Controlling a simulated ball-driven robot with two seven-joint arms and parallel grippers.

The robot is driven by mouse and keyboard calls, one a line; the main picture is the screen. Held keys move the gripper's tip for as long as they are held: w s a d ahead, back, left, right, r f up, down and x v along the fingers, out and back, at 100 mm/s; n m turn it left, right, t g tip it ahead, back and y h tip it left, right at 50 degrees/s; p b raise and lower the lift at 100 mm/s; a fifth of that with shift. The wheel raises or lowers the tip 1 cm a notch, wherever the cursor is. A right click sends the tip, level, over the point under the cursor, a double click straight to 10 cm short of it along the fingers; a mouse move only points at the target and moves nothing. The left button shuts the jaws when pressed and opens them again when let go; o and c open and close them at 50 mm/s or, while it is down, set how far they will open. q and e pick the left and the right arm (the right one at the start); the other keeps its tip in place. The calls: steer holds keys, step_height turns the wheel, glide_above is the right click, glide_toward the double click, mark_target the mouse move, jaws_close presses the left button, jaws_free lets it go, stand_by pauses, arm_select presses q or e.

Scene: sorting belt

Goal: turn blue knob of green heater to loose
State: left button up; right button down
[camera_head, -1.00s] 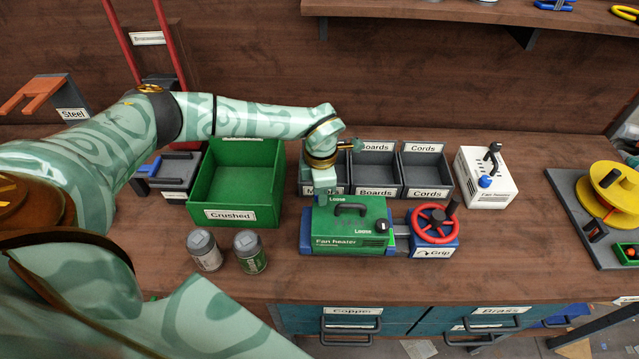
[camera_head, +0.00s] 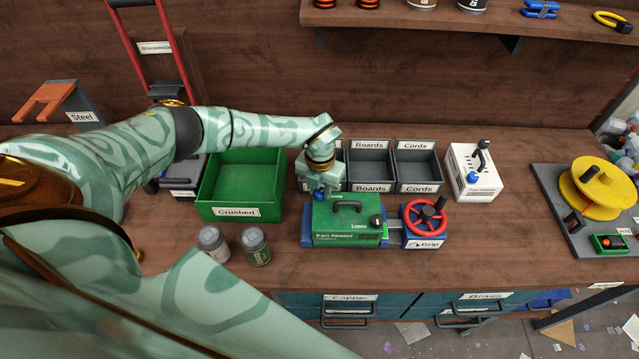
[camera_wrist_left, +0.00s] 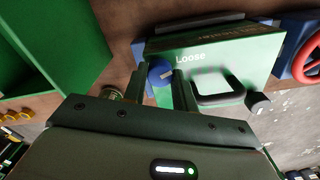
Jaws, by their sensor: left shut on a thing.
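The green fan heater (camera_head: 346,227) sits in a blue vise, with a black handle on top and a black knob (camera_head: 376,220) at its right end. My left gripper (camera_head: 319,192) points down at the heater's back left corner. In the left wrist view, the blue knob (camera_wrist_left: 160,74) with a pale mark sits between the fingertips of my left gripper (camera_wrist_left: 158,80), which is shut on it. A "Loose" label (camera_wrist_left: 189,57) on the heater shows beside the knob. In the head view the gripper mostly hides the knob. My right gripper is not in view.
The vise's red handwheel (camera_head: 424,217) is right of the heater. A green crate (camera_head: 236,212) stands left, with two small jars (camera_head: 256,247) before it. Grey bins (camera_head: 418,170) stand behind. A white fan heater (camera_head: 474,173) is further right.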

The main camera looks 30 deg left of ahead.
mark_target(320, 192)
arm_select(q)
steer(key=n, duration=0.1)
steer(key=n+p, duration=0.1)
steer(key=n, duration=0.1)
steer(key=n+p, duration=0.1)
steer(key=shift+r, duration=0.25)
steer(key=shift+w+f+n+p, duration=0.1)
steer(key=shift+n+p, duration=0.85)
steer(key=shift+n, duration=0.65)
steer(key=o, duration=1)
steer(key=shift+f, duration=0.1)
step_height(320, 192, up, 16)
steer(key=shift+r+p, duration=0.2)
steer(key=shift+p, duration=0.8)
